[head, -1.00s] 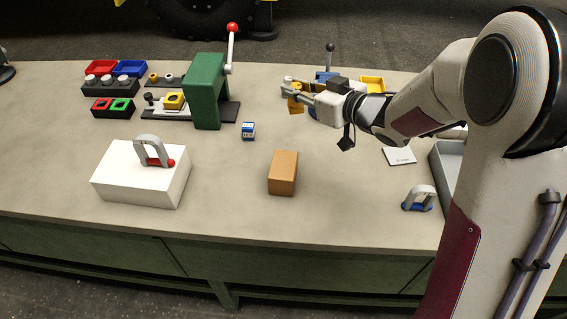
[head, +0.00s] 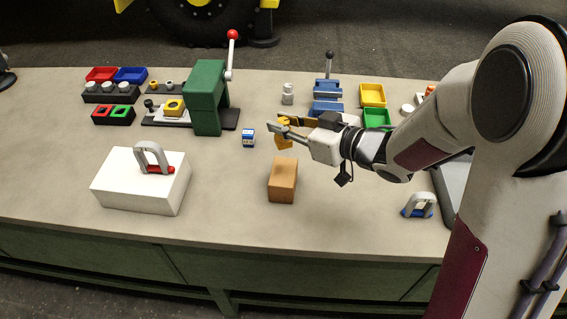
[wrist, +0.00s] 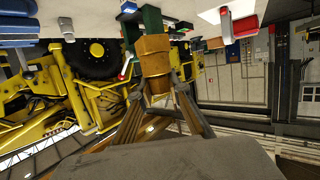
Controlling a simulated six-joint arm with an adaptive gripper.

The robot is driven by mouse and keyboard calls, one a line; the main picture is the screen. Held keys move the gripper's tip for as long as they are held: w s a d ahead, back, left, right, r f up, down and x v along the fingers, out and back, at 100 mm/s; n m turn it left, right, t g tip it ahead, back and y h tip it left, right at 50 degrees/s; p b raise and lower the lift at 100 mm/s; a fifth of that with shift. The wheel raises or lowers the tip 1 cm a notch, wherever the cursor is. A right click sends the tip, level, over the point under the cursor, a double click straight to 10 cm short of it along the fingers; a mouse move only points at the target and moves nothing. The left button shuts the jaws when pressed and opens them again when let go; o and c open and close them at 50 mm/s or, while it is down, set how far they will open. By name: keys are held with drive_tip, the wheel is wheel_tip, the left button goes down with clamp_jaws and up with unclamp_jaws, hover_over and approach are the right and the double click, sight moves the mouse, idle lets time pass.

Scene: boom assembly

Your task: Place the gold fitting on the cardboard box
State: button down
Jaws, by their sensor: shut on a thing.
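The gold fitting (head: 284,138) is held in my gripper (head: 281,127), above the table and behind the cardboard box as the head view shows it. The fingers close on the fitting and partly cover it. The fitting also shows between the fingers in the wrist view (wrist: 155,64). The cardboard box (head: 283,181) is a small brown block standing on the table at the front middle. Its top is bare. The fitting and the box are apart.
A small blue and white block (head: 248,138) lies left of my gripper. A green press (head: 207,95) with a red-knobbed lever stands behind it. A white box (head: 140,183) with a grey handle is at the left. Blue vises (head: 327,92) and coloured bins (head: 372,95) are behind my arm.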

sight(290, 144)
drive_tip(key=shift+f, duration=2.8)
drive_tip(key=shift+f, duration=2.05)
drive_tip(key=shift+f, duration=0.15)
drive_tip(key=c, duration=1.9)
unclamp_jaws()
drive_tip(key=shift+d, duration=0.1)
drive_tip(key=shift+s+d+r, duration=0.15)
drive_tip(key=shift+d+r, duration=0.1)
drive_tip(key=v, duration=1.1)
drive_tip(key=shift+s, duration=0.1)
